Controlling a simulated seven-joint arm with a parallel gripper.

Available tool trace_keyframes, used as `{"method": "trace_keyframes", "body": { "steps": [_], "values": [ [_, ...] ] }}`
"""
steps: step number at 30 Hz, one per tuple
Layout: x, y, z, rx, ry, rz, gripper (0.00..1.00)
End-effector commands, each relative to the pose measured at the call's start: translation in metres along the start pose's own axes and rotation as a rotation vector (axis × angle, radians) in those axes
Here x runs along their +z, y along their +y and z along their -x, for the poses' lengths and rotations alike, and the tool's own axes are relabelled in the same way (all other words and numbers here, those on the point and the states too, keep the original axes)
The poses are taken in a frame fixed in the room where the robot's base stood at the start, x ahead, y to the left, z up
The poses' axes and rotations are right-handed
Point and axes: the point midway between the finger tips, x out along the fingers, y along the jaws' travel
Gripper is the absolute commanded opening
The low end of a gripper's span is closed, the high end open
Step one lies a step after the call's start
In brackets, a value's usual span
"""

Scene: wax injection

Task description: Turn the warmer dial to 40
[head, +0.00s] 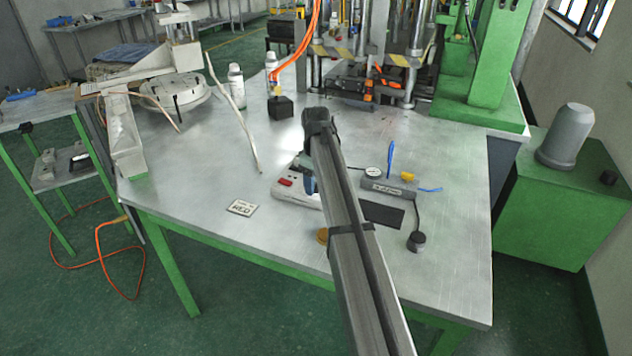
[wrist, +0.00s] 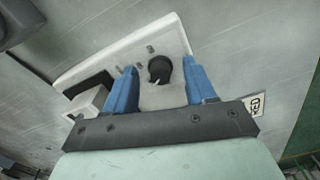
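The warmer (wrist: 110,58) is a white box with a black round dial (wrist: 159,69) on its face. Small grey marks sit around the dial, too small to read, so I cannot tell its setting. My gripper (wrist: 158,63) is open, with one blue finger on each side of the dial. Gaps show between the fingers and the dial in the wrist view, and I see no contact. In the head view the warmer (head: 291,195) shows a red part at its left. There my arm hides the dial and most of the gripper; only a bit of blue finger shows.
To the right are a grey gauge block (head: 388,187) with a blue tool, a dark pad (head: 382,214) and a black knob-like piece (head: 416,241). Bottles and a press stand behind. The table's front left is clear.

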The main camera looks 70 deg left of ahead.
Motion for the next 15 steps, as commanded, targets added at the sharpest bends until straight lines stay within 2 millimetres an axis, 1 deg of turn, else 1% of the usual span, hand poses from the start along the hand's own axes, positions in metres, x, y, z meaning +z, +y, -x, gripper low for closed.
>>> {"method": "trace_keyframes", "body": {
  "steps": [5,8,11,15],
  "values": [
    [0.0,0.0,0.0,0.0,0.001,0.0,0.55],
    [-0.001,0.0,0.004,0.0,0.001,0.001,0.55],
    [-0.001,0.0,0.013,0.001,0.002,0.001,0.55],
    [-0.001,0.001,0.037,0.001,0.002,0.001,0.55]
  ]
}}
